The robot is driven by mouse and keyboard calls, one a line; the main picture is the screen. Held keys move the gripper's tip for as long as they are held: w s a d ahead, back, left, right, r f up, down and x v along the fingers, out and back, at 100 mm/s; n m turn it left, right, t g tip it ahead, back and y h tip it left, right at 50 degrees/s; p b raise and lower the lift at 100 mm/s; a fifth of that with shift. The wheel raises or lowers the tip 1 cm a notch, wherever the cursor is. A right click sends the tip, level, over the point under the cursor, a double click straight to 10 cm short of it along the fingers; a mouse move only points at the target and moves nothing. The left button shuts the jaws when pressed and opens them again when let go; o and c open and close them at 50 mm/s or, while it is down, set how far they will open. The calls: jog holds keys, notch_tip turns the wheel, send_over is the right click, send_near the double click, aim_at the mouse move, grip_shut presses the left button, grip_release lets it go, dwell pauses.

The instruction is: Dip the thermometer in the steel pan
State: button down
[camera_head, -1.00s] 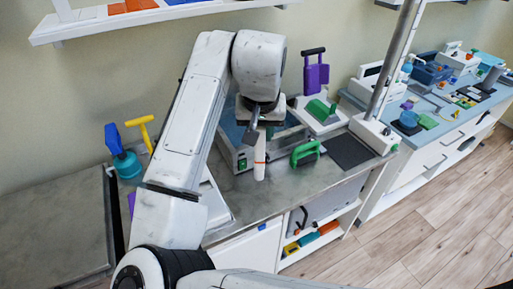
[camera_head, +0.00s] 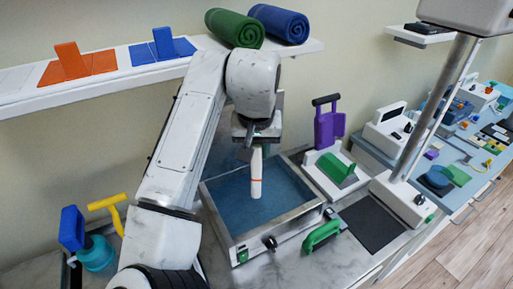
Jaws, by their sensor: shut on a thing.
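My gripper (camera_head: 257,138) points down and is shut on the thermometer (camera_head: 256,174), a white stick with a thin red-orange band. The thermometer hangs upright. In the picture its lower end lies over the blue inside of the steel pan (camera_head: 275,239), a square metal-walled basin with knobs on its front. I cannot tell whether the tip touches or enters the blue surface. The gripper's fingers are partly hidden under the wrist.
A green handle (camera_head: 321,235) stands just right of the pan. A white device with a green block (camera_head: 336,167) and a purple holder (camera_head: 328,127) stand behind it. A post on a white base (camera_head: 403,198) rises at right. A shelf (camera_head: 100,92) with rolled towels hangs above.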

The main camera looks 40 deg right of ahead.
jog(key=shift+w+d+f, duration=0.1)
jog(key=shift+w+d, duration=0.1)
jog(key=shift+f+b, duration=0.6)
jog(key=shift+b, duration=0.1)
notch_tip(320, 180, down, 4)
jog(key=b, duration=0.3)
jog(key=shift+r, duration=0.2)
jog(key=shift+f+b, duration=1.95)
jog(key=shift+f, duration=1.55)
